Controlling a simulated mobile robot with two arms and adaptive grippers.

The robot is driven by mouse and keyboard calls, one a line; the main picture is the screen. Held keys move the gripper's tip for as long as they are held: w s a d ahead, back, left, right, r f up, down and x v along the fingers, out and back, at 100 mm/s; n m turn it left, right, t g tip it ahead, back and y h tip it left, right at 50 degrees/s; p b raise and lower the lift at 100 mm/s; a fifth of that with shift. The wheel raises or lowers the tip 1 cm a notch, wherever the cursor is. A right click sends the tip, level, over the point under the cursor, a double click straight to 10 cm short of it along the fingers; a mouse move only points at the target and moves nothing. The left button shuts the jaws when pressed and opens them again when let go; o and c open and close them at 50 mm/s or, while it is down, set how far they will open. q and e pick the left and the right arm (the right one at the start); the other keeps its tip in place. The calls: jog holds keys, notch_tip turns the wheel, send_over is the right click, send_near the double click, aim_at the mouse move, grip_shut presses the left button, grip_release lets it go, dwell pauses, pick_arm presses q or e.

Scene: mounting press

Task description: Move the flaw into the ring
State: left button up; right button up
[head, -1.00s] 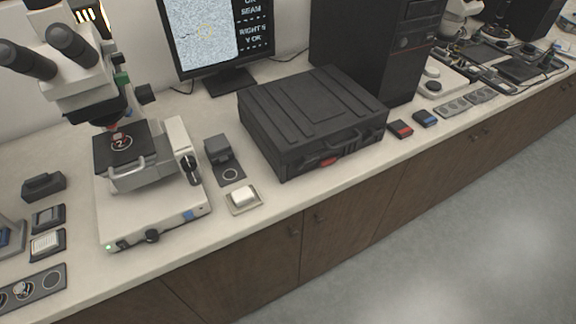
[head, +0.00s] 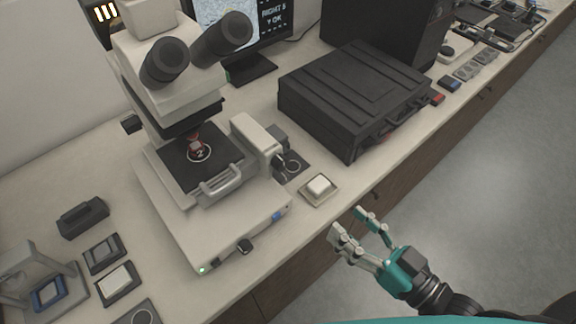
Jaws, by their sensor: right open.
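The microscope (head: 175,55) stands on the bench at the left. Its dark stage (head: 180,170) carries a round mark "2" (head: 199,154) under a red-tipped objective, with a handle at its front edge. Dark knobs (head: 277,161) sit at the stage's right side. The monitor (head: 262,20) behind shows a speckled picture, partly covered by the eyepieces, and text reading "RIGHT 5" and "Y OK". I cannot make out the flaw or the ring now. My right gripper (head: 352,222) is open and empty, off the bench's front edge, right of the microscope. My left gripper is out of view.
A white button on a plate (head: 319,187) lies near the front edge, right of the microscope base. A black case (head: 355,95) stands further right. Small dark trays (head: 103,254) and a dark block (head: 82,217) lie at the left. Floor is open at the right.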

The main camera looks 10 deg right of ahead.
jog(key=p, duration=0.2)
send_near(284, 167)
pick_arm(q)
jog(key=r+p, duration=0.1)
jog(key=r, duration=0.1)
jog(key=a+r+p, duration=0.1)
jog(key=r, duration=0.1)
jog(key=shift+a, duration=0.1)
pick_arm(e)
jog(key=x, duration=0.9)
jog(key=shift+w+a, duration=0.1)
jog(key=shift+w, duration=0.05)
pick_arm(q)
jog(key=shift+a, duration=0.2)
pick_arm(e)
jog(key=shift+r, duration=0.1)
grip_shut()
